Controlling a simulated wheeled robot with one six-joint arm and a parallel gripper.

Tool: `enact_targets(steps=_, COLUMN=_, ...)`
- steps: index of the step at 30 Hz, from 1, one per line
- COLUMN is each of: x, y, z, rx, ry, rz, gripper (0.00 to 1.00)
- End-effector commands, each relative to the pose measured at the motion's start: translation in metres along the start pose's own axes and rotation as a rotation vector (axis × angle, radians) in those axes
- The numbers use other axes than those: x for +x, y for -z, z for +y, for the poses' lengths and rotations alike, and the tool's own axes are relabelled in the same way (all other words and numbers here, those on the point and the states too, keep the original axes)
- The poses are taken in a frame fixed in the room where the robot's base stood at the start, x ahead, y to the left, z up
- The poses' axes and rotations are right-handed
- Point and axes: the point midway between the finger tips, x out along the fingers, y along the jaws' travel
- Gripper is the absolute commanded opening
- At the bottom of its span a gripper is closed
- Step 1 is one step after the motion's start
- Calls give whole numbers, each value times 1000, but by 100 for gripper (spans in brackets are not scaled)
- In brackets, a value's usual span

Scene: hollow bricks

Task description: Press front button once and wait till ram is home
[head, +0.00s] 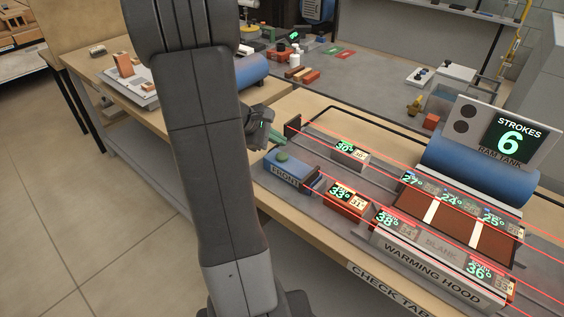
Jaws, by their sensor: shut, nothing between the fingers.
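The front button is a green cap (282,156) on a blue box marked FRONT (286,174), at the near left end of the table. A blue cylinder (475,168) marked RAM TANK lies at the right. The sign above it (516,140) reads STROKES 6. A dark upright plate (292,126) stands at the left end of the lanes. I cannot tell whether it is the ram or where the ram stands.
Bricks with lit temperature tags lie along red-lined lanes: a grey one (350,154) reading 30, a red one (346,200) reading 33. The warming hood (430,262) runs along the front edge. My arm hides part of the left. Another table (115,72) stands behind.

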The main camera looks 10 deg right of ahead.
Motion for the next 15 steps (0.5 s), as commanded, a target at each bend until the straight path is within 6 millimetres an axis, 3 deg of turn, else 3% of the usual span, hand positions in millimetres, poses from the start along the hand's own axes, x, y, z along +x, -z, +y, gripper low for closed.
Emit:
enact_targets(steps=4, x=12, y=9, z=-9, rx=1, ry=0, rz=0, gripper=0)
enact_targets(steps=15, x=13, y=10, z=-10, rx=1, ry=-1, rz=0, gripper=0)
